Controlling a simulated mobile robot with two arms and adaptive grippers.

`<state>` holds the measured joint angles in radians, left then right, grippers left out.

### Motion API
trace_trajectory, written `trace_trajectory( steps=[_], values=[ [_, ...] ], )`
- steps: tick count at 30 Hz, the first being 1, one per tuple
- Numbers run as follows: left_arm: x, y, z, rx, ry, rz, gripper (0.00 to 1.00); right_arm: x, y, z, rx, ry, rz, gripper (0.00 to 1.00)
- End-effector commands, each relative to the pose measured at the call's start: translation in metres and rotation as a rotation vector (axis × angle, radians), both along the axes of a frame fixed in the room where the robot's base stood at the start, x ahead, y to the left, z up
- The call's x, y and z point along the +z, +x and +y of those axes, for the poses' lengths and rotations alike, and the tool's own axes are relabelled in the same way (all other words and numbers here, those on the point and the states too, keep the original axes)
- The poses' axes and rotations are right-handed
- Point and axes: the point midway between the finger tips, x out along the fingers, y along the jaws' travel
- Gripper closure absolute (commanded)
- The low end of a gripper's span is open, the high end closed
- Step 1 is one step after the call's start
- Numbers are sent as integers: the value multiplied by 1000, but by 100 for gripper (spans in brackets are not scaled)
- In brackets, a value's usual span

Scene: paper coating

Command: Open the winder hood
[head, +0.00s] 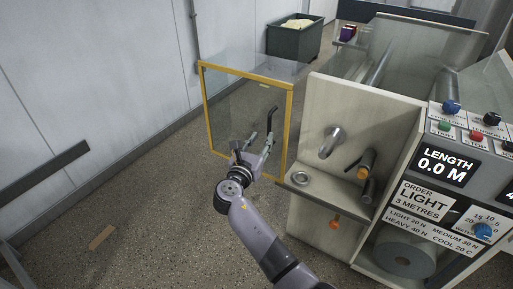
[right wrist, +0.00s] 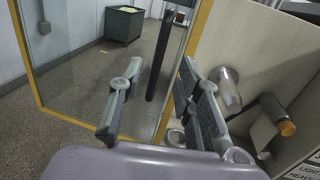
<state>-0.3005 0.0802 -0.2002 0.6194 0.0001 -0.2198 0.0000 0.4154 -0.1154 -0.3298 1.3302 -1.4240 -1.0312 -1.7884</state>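The winder hood appears to be the clear panel with a yellow frame (head: 203,105), standing upright at the left side of the machine; it also shows in the right wrist view (right wrist: 27,60). A dark upright bar handle (head: 272,120) is on its right part and shows in the right wrist view (right wrist: 160,55). My right gripper (head: 260,142) is at the panel's lower right, near the handle. Its two fingers (right wrist: 160,95) are spread, with the handle seen between them; I cannot tell whether they touch it. My left gripper is not in view.
The cream machine body (head: 350,110) stands right of my right gripper, with a metal roller end (head: 331,142) and orange-tipped knobs (head: 365,165). A control panel (head: 450,165) is at far right. A dark bin (head: 293,40) stands behind. Floor on the left is mostly clear.

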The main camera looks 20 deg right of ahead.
Motion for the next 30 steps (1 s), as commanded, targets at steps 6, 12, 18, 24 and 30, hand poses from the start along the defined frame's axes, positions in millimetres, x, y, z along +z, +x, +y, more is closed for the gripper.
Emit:
trace_trajectory(
  steps=[6, 12, 18, 24, 30],
  values=[
    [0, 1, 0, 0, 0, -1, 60, 0, -24, 19, 0, 0, 0, 68],
    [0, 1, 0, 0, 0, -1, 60, 0, -30, 23, -1, -1, 1, 68],
    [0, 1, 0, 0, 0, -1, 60, 0, -30, 23, -1, -1, 1, 68],
    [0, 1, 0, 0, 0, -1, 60, -3, -29, 23, 1, 4, 3, 68],
    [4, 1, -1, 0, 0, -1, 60, -75, -34, 24, 52, 167, 63, 68]
  ],
)
